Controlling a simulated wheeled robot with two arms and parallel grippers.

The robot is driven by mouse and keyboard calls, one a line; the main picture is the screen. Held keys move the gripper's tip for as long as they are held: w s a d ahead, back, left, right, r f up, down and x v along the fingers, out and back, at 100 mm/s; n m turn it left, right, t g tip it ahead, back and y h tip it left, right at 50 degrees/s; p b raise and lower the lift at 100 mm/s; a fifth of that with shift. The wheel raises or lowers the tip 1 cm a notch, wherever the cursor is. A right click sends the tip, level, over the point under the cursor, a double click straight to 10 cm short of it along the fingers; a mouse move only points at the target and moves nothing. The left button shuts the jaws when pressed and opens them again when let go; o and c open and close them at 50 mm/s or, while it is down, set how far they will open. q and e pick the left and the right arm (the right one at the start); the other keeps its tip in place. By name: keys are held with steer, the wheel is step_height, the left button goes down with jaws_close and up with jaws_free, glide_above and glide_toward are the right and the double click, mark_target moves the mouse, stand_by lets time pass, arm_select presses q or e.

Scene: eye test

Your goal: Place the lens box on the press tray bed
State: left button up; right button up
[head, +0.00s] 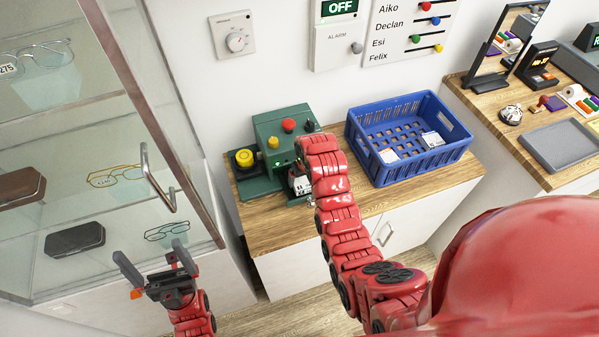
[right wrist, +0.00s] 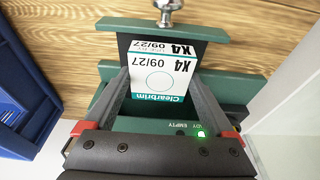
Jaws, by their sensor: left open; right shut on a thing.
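The lens box (right wrist: 160,75) is white and teal, marked "Clearbrim" and "X4 09/27". My right gripper (right wrist: 160,85) is shut on it, one finger on each side. The box is over the press's green tray (right wrist: 190,30), inside its front edge; I cannot tell whether it touches the bed. In the head view the box (head: 299,185) shows partly at the front of the green press (head: 268,130), beside my right arm, which hides the gripper there. My left gripper (head: 158,270) is open and empty, low in front of the glass cabinet.
A blue crate (head: 437,163) with white boxes stands right of the press on the wooden counter (head: 265,232). A green light (right wrist: 201,134) glows on the press. The glass cabinet (head: 130,100) with eyeglasses is at left. A grey tray (head: 560,145) lies on the right-hand counter.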

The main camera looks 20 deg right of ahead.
steer(key=shift+w, duration=0.45)
steer(key=w+p, duration=0.2)
steer(key=w, duration=0.1)
steer(key=shift+f+p, duration=0.25)
steer(key=shift+p, duration=0.25)
steer(key=shift+f, duration=0.35)
steer(key=shift+f, duration=0.1)
